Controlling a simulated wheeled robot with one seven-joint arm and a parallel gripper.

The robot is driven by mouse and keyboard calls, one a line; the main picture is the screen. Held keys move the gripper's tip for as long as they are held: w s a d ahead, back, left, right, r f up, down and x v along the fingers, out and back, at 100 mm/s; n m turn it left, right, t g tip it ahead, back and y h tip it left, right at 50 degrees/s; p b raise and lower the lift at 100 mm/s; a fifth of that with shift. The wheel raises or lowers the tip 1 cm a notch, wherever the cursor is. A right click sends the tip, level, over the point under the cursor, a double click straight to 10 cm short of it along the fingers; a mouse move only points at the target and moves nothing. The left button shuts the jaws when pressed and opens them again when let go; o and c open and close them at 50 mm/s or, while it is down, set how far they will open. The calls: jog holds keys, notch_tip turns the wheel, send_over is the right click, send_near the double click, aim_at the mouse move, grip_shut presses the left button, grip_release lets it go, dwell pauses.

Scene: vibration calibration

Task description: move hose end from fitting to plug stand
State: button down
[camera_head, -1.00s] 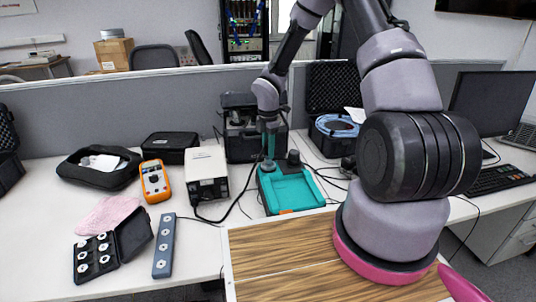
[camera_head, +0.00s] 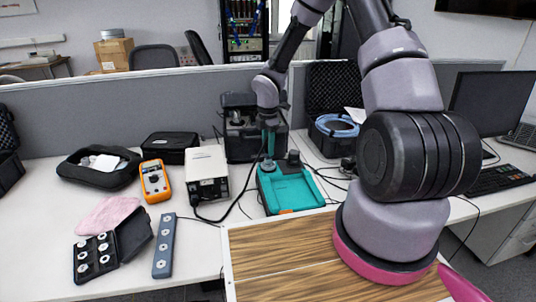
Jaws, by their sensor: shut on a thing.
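My gripper (camera_head: 269,148) points down over the back left part of a teal device (camera_head: 290,192). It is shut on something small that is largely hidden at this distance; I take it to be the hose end. A thin black hose or cable (camera_head: 236,208) runs from near my gripper down to the left, toward the front of a white box instrument (camera_head: 206,170). I cannot clearly tell the fitting from the plug stand.
An orange multimeter (camera_head: 154,180), an open case of discs (camera_head: 97,254) and a grey bar (camera_head: 164,246) lie to the left. A case with a blue coil (camera_head: 336,126) stands right. A wooden board (camera_head: 285,250) lies in front.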

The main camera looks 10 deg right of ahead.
jog(key=shift+r, duration=0.3)
dwell(0.6)
jog(key=shift+r, duration=1.75)
send_over(167, 219)
notch_tip(167, 219, down, 12)
jog(key=shift+w+d+f, duration=0.1)
jog(key=shift+d+f, duration=0.05)
jog(key=shift+f, duration=1.65)
jog(key=shift+f+m, duration=0.3)
jog(key=shift+f, duration=0.3)
dwell(0.8)
